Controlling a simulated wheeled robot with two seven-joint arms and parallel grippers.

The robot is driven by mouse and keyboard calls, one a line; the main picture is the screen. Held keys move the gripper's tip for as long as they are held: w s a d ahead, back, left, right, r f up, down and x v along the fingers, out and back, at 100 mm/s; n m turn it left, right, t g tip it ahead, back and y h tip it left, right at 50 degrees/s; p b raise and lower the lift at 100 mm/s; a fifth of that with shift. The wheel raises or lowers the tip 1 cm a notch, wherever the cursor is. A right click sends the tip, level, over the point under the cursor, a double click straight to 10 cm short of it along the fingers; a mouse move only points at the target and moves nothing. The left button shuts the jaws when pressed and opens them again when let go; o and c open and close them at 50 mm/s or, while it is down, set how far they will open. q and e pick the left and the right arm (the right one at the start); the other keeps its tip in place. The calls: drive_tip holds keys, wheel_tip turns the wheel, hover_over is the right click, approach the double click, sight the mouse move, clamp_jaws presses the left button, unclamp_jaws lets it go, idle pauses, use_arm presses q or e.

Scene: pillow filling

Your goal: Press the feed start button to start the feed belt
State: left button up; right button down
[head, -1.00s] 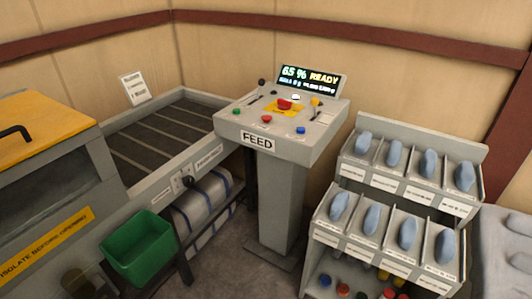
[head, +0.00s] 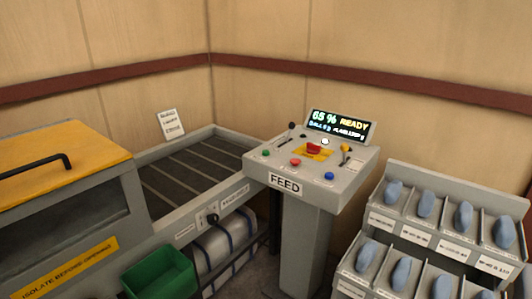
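The grey feed console (head: 308,215) stands on a pedestal in the middle of the head view, with a FEED label (head: 285,184) on its front. Its sloped top carries a green button (head: 266,153), a red button (head: 295,162), a blue button (head: 329,176), a white button (head: 325,141) and a larger red control on a yellow plate (head: 313,150). Small black and yellow levers also stand on it. A lit display (head: 340,125) behind reads 65 % READY. The slatted belt (head: 185,180) lies left of the console. Neither of my grippers is in view.
A machine with a yellow lid (head: 60,150) and black handle stands at the left. A green bin (head: 160,273) sits below the belt, beside a striped roll (head: 222,247). A rack (head: 410,232) with several blue pieces stands at the right. Walls close off the back.

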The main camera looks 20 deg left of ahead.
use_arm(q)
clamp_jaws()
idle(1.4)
